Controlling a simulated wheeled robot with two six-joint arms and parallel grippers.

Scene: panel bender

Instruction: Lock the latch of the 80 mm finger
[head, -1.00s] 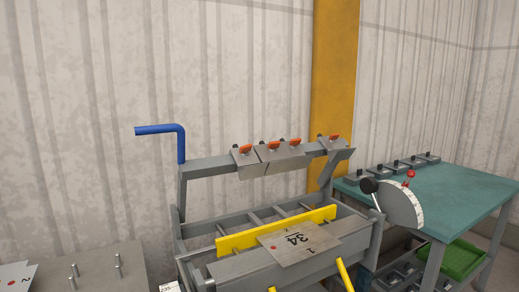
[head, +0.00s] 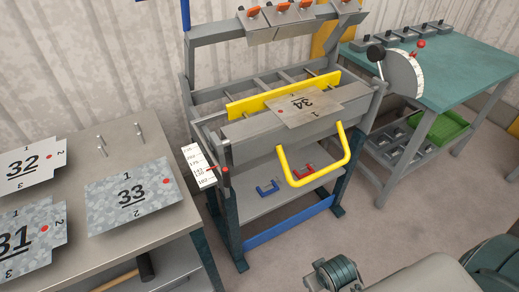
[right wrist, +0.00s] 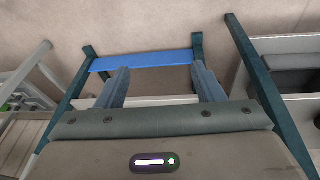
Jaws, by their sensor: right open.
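Several clamping fingers hang on the upper beam (head: 215,33) of the panel bender, at the top edge of the head view. Three grey fingers stand side by side, the left one (head: 263,29) nearest, with orange latches (head: 253,11). Another finger (head: 346,19) hangs apart at the right. The upper parts are cut off by the frame, and I cannot tell which finger is the 80 mm one or how its latch stands. My right gripper (right wrist: 163,82) is open and empty in the right wrist view, over the bender's lower frame. My left gripper is not in view.
Sheet 34 (head: 303,106) lies on the bender bed by a yellow bar (head: 250,101); a yellow handle (head: 339,165) juts out in front. A table (head: 165,235) with numbered sheets stands left. A teal bench (head: 460,65) with several blocks stands right. Floor between is open.

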